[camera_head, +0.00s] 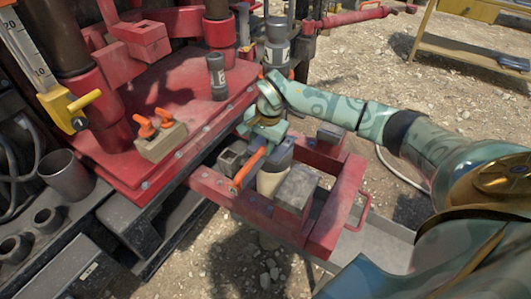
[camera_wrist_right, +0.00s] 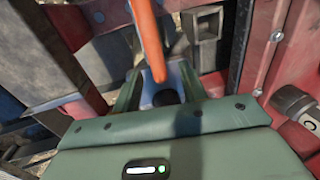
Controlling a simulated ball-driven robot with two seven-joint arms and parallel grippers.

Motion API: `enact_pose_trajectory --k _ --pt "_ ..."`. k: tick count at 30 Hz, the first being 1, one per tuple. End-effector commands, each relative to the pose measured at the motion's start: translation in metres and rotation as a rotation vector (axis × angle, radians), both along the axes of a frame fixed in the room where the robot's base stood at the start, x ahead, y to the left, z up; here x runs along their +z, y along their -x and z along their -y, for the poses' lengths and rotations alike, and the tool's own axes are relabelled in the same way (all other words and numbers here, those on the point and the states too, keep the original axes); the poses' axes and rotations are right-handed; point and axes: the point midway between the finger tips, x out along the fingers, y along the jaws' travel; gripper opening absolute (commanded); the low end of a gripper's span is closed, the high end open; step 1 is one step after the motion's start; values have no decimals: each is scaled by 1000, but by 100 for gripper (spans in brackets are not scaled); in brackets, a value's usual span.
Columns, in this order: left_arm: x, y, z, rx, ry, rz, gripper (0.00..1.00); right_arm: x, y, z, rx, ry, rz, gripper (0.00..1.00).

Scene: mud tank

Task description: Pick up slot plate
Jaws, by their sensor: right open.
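My right gripper (camera_head: 262,135) is open above the red frame tray (camera_head: 327,237), with its fingers pointing down. An orange bar-like handle (camera_head: 248,167) slants up from the tray just below the fingers. It may belong to the slot plate, but I cannot make out a plate at its lower end. In the right wrist view the orange handle (camera_wrist_right: 147,38) reaches into the gap between the two green fingers of my right gripper (camera_wrist_right: 160,85). I cannot tell whether it touches either finger. My left gripper is not in view.
The tray also holds grey blocks (camera_head: 296,190) and a pale cup-like piece (camera_head: 271,180). A red platform (camera_head: 195,90) on the left carries a beige block with orange knobs (camera_head: 160,142) and a dark cylinder (camera_head: 216,75). Gravel ground lies right; a yellow bench (camera_head: 470,52) stands far right.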

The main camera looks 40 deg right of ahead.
Motion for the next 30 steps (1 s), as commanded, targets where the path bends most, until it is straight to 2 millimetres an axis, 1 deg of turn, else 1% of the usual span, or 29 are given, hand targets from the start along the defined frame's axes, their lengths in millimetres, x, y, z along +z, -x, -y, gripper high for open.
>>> enact_pose_trajectory --k 1,3,6,9,15,16,17,18,20,30 --pt "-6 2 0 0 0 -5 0 -14 1 -1 0 -2 -7 42" --pt "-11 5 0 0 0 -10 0 -28 -1 -2 -1 -4 -8 42" --pt "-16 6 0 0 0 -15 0 -40 -4 -3 0 -2 -5 42" --pt "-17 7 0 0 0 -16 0 -45 -5 -3 0 -2 -3 42" --pt "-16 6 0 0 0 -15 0 -43 -5 -3 0 -1 -1 42" --pt "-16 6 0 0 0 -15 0 -43 -5 -3 0 -1 -1 37" --pt "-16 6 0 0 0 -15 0 -43 -5 -3 0 -1 -1 28" --pt "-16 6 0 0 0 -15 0 -43 -5 -3 0 -1 -1 17" --pt "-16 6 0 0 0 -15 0 -43 -5 -3 0 -1 -1 0" --pt "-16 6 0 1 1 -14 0 -43 -5 -3 0 -1 -2 0"
